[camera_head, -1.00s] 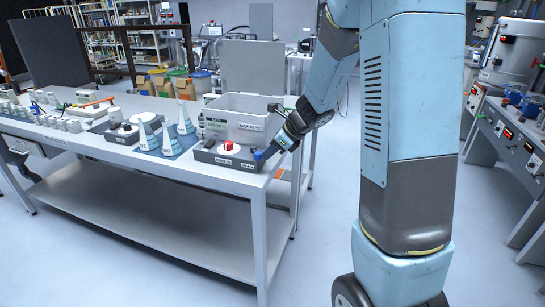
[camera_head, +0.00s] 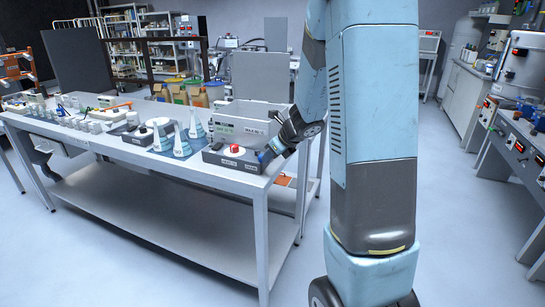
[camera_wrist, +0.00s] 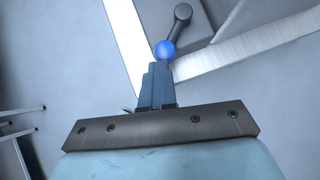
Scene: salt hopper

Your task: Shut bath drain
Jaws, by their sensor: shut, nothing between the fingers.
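A lever with a blue ball knob (camera_wrist: 165,50) and a dark rounded end (camera_wrist: 182,13) shows in the wrist view; the knob also shows in the head view (camera_head: 265,156) at the table corner. My gripper (camera_wrist: 160,66) is shut and empty, its tips right at the knob's near side. I cannot tell whether they touch it. Any drain opening is hidden.
A dark control box (camera_head: 230,163) with a red knob (camera_head: 234,148) sits before the bath. Open floor lies right of the table; a bench with equipment (camera_head: 515,150) is at the far right.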

